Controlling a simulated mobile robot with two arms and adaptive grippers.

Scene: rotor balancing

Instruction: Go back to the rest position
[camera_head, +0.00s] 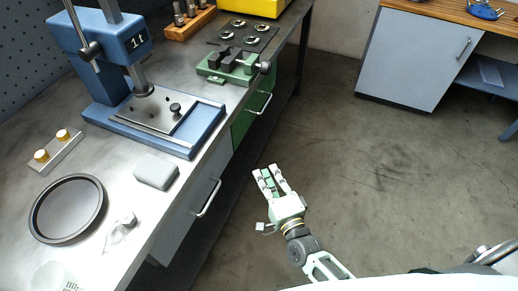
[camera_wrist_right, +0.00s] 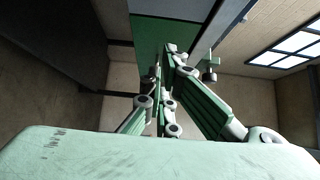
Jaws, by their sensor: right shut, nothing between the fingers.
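My right gripper (camera_head: 266,174) hangs over the floor in the head view, just off the front of the workbench, and points away from my body. Nothing is held in it. In the right wrist view its fingers (camera_wrist_right: 165,62) come close together at the tips, with no object between them. A dark green panel shows behind them in that view. My left gripper shows in neither view.
The workbench (camera_head: 140,210) holds a blue press (camera_head: 110,50), a green vise (camera_head: 228,64), a round black tray (camera_head: 68,208) and a grey block (camera_head: 156,171). Drawer handles (camera_head: 209,198) stick out near my right gripper. The floor (camera_head: 350,170) to the right is clear up to a white cabinet (camera_head: 412,57).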

